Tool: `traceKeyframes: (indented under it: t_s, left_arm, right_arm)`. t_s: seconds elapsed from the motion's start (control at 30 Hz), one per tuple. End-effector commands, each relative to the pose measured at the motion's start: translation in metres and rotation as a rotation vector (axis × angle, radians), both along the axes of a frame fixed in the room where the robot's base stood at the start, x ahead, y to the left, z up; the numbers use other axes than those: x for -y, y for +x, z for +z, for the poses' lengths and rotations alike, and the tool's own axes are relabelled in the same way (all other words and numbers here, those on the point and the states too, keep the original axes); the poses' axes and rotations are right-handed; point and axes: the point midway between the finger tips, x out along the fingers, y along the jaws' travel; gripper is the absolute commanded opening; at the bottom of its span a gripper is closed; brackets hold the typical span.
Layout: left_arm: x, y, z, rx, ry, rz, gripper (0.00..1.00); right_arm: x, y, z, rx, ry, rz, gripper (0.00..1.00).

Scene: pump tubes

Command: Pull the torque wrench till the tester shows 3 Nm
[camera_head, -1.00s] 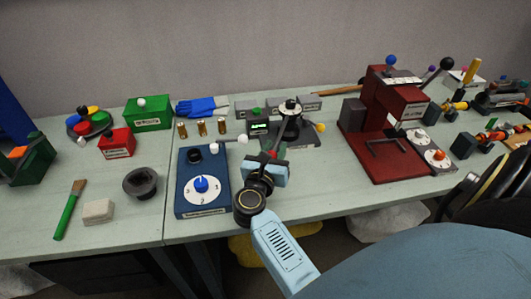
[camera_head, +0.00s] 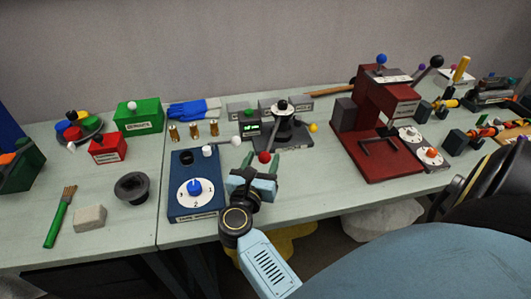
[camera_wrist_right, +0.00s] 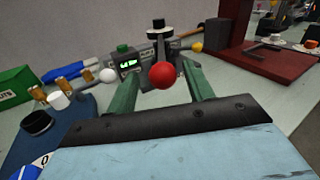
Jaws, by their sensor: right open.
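The tester (camera_head: 252,128) is a grey box with a small lit green display at the back of the table; its digits are too small to read. It also shows in the wrist view (camera_wrist_right: 130,65). Beside it stands a black post (camera_head: 284,118) with levers ending in coloured balls. The red ball (camera_head: 264,157) is nearest me. My right gripper (camera_head: 263,169) is open, just in front of the red ball. In the right wrist view the red ball (camera_wrist_right: 162,75) appears between the two green fingers; whether they touch it I cannot tell. My left gripper is not in view.
A blue box with a white dial (camera_head: 196,192) stands left of my gripper. A white ball (camera_head: 236,141) and a yellow ball (camera_head: 314,127) flank the post. A dark red press (camera_head: 350,118) stands to the right. The front table between is clear.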

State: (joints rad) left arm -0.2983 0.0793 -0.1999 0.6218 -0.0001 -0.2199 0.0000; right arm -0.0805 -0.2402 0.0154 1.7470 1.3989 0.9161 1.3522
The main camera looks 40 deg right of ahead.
Motion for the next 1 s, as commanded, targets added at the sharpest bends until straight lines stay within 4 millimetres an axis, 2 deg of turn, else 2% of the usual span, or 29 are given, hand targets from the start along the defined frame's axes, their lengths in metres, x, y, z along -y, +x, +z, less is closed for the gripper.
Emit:
traceKeyframes:
  t_s: [0.03, 0.2, 0.4, 1.0]
  left_arm:
    - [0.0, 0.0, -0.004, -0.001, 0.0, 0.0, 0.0]
    - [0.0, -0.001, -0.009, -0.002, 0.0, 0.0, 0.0]
    - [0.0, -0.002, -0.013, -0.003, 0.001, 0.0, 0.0]
    - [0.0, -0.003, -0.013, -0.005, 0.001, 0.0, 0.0]
  right_arm:
    - [-0.011, -0.008, -0.003, -0.001, 0.004, 0.0, 0.52]
    - [-0.039, -0.027, -0.002, -0.001, 0.003, 0.001, 0.52]
    - [-0.059, -0.04, 0.0, 0.001, 0.001, 0.0, 0.52]
    - [-0.064, -0.043, 0.001, 0.001, 0.0, 0.0, 0.52]
